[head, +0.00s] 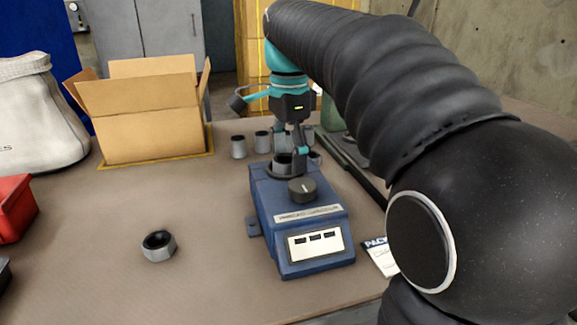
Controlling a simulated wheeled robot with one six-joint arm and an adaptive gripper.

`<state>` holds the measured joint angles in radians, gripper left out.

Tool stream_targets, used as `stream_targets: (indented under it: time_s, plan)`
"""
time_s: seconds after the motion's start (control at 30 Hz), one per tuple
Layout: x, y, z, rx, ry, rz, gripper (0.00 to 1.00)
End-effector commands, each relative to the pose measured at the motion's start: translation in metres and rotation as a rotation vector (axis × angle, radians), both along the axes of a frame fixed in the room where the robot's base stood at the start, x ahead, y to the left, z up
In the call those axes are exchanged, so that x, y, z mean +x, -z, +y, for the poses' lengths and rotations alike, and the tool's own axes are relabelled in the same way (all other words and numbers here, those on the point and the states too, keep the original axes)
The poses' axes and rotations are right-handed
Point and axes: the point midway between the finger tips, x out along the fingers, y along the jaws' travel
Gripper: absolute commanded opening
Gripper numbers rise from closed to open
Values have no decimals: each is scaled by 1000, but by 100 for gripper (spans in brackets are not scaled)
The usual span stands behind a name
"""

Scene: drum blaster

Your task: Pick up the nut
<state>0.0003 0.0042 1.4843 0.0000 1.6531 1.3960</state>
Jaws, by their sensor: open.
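A grey metal nut (158,247) with a dark round hole lies alone on the brown table at the front left. My gripper (291,148) points down over the back of a blue machine (311,235), well behind and to the right of that nut. It is open. A grey ring-like part (283,165) sits on top of the machine just below my gripper; I cannot tell whether the fingers touch it. My fingertips are small and partly hidden in this view.
Several small grey cylindrical parts (238,147) stand behind the machine. An open cardboard box (150,125) stands at the back left. A white bag (38,118) and a red bin (14,207) are at the left edge. The table between nut and box is clear.

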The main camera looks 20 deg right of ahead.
Motion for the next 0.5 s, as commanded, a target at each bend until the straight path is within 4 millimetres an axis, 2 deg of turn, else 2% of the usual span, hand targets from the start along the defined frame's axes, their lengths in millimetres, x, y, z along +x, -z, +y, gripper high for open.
stream_targets:
  time_s: [0.23, 0.27, 0.5]
  plan:
    - [0, 1, 0, 0, 0, 0, 77]
    - [0, 1, 0, 0, 0, 0, 72]
    - [0, 1, 0, 0, 0, 0, 12]
